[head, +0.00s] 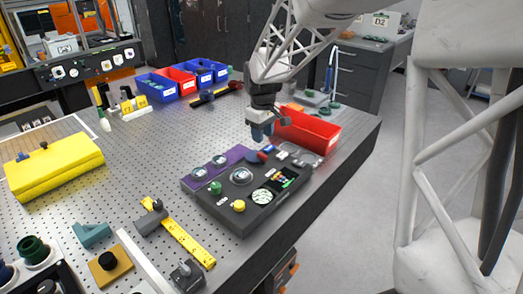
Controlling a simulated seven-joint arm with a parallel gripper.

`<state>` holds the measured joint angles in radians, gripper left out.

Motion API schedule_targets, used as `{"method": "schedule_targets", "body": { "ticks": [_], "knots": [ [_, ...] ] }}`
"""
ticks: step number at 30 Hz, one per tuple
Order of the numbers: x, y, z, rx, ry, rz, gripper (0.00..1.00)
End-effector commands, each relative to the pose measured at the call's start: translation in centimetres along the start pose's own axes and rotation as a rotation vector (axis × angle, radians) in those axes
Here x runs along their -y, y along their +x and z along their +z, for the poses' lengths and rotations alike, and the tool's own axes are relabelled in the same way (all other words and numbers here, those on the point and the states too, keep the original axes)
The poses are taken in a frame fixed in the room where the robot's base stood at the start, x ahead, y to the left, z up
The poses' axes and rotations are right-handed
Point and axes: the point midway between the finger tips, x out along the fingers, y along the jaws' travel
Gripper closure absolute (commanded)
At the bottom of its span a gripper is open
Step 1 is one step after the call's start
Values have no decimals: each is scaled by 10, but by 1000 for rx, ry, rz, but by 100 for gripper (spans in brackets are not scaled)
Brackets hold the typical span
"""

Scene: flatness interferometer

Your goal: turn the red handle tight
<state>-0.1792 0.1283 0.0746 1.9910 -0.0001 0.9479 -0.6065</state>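A dark panel unit (246,221) stands near the right edge of the perforated bench top. At its back edge is a small red part (262,156), which looks like the red handle; a blue part (268,149) is beside it. My gripper (260,136) points down just above and behind this red part. It appears apart from it, though the depth is hard to judge. The fingers are small and seen from the side, so I cannot tell whether they are open or shut. I see nothing clearly held.
A red bin (307,132) stands close to the right of my gripper. The panel carries a purple plate (232,155), a green knob (215,187) and a yellow knob (238,205). Blue and red bins (157,90) stand at the back. The bench middle (150,150) is mostly clear.

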Motion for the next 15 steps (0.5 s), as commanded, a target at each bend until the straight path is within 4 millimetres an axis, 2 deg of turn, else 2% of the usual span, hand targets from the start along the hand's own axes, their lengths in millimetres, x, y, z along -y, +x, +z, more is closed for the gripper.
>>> {"method": "schedule_targets", "body": {
  "ticks": [15],
  "knots": [
    [0,5,0,0,0,0,61]
  ]
}}
